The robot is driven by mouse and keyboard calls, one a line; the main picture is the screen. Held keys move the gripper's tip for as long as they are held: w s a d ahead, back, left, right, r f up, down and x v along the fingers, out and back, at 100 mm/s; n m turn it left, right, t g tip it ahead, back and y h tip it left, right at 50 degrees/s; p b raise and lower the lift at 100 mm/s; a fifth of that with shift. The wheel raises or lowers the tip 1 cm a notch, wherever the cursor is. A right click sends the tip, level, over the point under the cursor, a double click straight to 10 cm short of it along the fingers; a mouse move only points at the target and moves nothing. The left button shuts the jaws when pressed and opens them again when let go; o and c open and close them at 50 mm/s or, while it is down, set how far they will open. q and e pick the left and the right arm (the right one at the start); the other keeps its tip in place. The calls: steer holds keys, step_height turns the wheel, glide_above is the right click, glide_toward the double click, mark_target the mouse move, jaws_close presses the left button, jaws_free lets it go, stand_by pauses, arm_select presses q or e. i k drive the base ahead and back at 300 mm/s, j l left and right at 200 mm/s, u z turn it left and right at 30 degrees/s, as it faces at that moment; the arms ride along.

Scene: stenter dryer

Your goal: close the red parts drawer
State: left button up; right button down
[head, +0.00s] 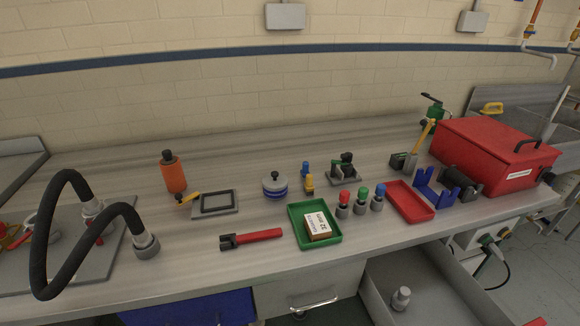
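An open drawer (440,297) with a grey inside sticks out from under the bench at the lower right. A small grey cylindrical part (401,298) stands in it. The drawer's front is cut off by the bottom edge. A small red patch (536,322) shows near its right corner; I cannot tell whether it belongs to the drawer's front. Neither of my grippers is in view.
A red box (493,155) with a black handle stands on the bench's right end. A closed grey drawer (309,290) and a blue front (190,308) are left of the open drawer. A green tray (331,237), red tray (411,213) and black hose (60,235) lie on the bench.

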mark_target(444, 292)
steer(key=z, duration=1.75)
steer(key=j+u, duration=0.25)
steer(key=u, duration=0.2)
